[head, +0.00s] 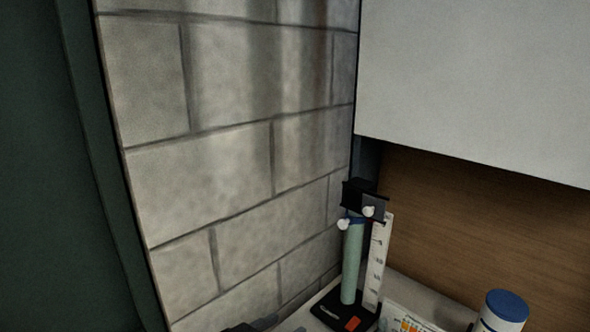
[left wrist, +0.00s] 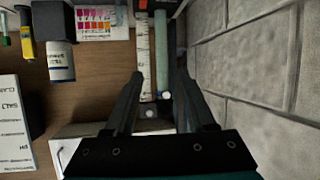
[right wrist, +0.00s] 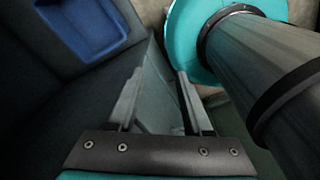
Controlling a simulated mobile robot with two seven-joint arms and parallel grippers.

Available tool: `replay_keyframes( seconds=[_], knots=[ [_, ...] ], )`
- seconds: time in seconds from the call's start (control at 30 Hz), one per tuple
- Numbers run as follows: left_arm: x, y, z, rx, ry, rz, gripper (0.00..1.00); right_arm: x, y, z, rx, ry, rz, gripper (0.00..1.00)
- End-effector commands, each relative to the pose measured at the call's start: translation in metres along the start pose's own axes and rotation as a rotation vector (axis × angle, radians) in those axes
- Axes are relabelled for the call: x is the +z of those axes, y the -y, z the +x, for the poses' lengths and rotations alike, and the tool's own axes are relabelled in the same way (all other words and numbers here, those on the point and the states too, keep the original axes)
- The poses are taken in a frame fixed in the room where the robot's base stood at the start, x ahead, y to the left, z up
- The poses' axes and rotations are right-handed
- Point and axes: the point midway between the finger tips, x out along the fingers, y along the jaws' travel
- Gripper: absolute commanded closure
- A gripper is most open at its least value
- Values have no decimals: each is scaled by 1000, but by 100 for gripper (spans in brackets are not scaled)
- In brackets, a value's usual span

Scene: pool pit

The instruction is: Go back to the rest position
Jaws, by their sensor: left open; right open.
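My left gripper (left wrist: 158,76) is open and empty, its dark fingers apart in the left wrist view. Beyond it is a stand holding a pale green tube (head: 352,262) and a white ruler (head: 377,265). The stand's black top piece (head: 371,201) has white knobs. The tube (left wrist: 162,50) and ruler (left wrist: 144,50) appear between the fingers in line of sight; I cannot tell the gap in depth. My right gripper (right wrist: 158,74) is open and empty, in the right wrist view only.
A block wall (head: 215,180) stands left of the stand, with a white cabinet (head: 480,80) above right. A blue-capped bottle (head: 503,308) and a colour chart (head: 408,318) are right of it.

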Motion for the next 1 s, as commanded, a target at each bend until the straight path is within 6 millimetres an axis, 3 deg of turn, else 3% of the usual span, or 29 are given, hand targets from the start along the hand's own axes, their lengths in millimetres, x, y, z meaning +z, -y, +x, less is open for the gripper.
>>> replay_keyframes(
  seconds=[0.03, 0.2, 0.4, 0.6, 0.87, 1.0],
  knots=[
    [26, 2, -10, -34, 77, -30, 45, 0, 0, 0, 0, 0, 0, 50],
    [108, 14, -53, -159, 351, -110, 45, 0, 0, 0, 1, 0, 0, 50],
    [178, 17, -112, -267, 615, -194, 45, 0, 0, 0, 1, 1, 0, 50],
    [230, 11, -175, -354, 851, -273, 45, 0, -1, 0, 1, 1, 0, 50],
    [294, 20, -128, -338, 862, -267, 45, 3, 0, 17, 0, 2, 0, 50],
    [341, 22, -106, -330, 880, -269, 45, 4, 0, 28, 1, 2, 0, 50]
  ],
)
